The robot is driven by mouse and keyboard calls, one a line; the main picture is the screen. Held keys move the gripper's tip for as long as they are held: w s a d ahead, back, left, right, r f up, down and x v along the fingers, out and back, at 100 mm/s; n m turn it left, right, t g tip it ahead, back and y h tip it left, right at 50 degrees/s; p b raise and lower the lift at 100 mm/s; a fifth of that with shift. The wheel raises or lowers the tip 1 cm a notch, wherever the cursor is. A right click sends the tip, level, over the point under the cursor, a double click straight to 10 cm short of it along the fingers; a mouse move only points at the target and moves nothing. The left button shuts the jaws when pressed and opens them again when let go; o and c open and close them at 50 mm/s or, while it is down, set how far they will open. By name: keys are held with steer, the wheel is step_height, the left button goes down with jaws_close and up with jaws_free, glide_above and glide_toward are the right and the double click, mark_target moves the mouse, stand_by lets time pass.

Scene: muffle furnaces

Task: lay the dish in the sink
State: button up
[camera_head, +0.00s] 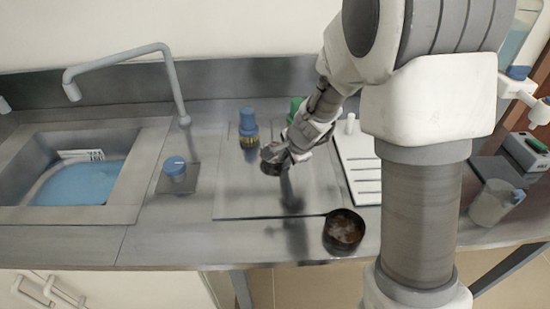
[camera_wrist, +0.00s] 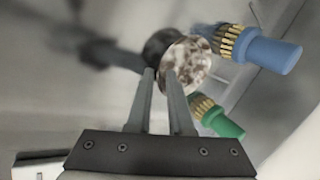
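The dish (camera_wrist: 190,62) is a small round piece with a brown-and-white speckled face and a dark side. In the wrist view it is at my fingertips, tilted. My gripper (camera_wrist: 161,75) has its fingers close together on the dish's edge; the exact contact is partly hidden. In the head view my gripper (camera_head: 280,153) and the dark dish (camera_head: 270,156) are over the middle of the steel counter, apparently raised above it. The sink (camera_head: 120,205) is at the far left, with a blue bottom and a white label on its back wall.
A grey faucet (camera_head: 120,54) arches behind the sink. A blue-capped jar (camera_head: 174,168) stands between sink and gripper. Blue (camera_head: 248,122) and green (camera_head: 296,104) brushes stand behind my gripper. A dark pot (camera_head: 343,231) with brownish contents is near the front edge; a white rack (camera_head: 360,165) is at right.

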jaws_close()
stand_by(1.4)
